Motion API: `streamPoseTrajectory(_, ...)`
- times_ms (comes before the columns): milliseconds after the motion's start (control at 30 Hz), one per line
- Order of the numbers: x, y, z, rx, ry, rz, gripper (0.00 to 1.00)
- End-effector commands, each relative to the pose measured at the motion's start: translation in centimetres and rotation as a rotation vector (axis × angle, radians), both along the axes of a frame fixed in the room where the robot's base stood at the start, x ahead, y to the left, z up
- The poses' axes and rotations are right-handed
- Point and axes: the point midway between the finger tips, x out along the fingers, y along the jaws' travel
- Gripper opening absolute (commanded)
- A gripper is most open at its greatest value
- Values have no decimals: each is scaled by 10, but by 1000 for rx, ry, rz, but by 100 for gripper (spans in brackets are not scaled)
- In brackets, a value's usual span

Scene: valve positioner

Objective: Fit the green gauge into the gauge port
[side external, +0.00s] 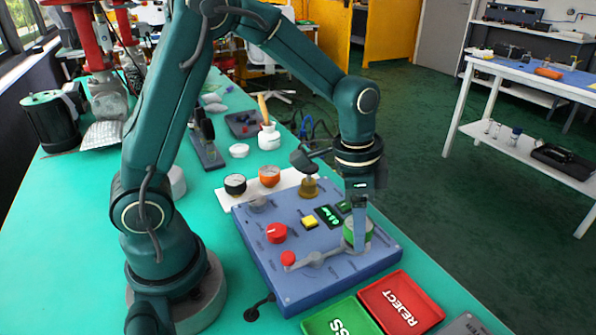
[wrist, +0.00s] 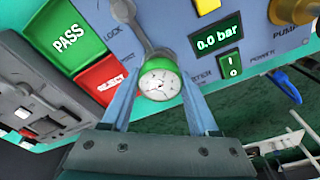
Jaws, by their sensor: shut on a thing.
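The green gauge (side external: 352,237) has a green rim and a white dial. It is at the right front part of the blue panel box (side external: 270,272), held between the fingers of my gripper (side external: 359,236). In the wrist view, the dial of the gauge (wrist: 158,80) faces the camera, with the two blue fingers of my gripper (wrist: 160,92) closed on either side of it. The gauge port cannot be made out; the panel under the gauge is hidden. I cannot tell whether the gauge touches the panel or is seated.
A grey lever with a red knob (side external: 288,258) reaches close to the gauge. The panel also bears a red knob (side external: 276,233), a yellow button (side external: 309,221) and a display (wrist: 217,42). Black (side external: 235,184) and orange (side external: 269,176) gauges stand behind. Green (side external: 342,318) and red (side external: 401,303) trays lie in front.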

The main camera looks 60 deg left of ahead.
Motion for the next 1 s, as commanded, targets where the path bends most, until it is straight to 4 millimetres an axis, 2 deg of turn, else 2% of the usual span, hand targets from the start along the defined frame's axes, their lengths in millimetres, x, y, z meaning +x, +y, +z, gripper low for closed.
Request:
streamPoseTrajectory(500,0,0,-10,0,1,0,0)
streamPoseTrajectory(533,0,0,-11,0,1,0,64)
streamPoseTrajectory(567,0,0,-10,0,1,0,73)
streamPoseTrajectory(867,0,0,-10,0,1,0,73)
streamPoseTrajectory(1000,0,0,-2,0,-2,0,73)
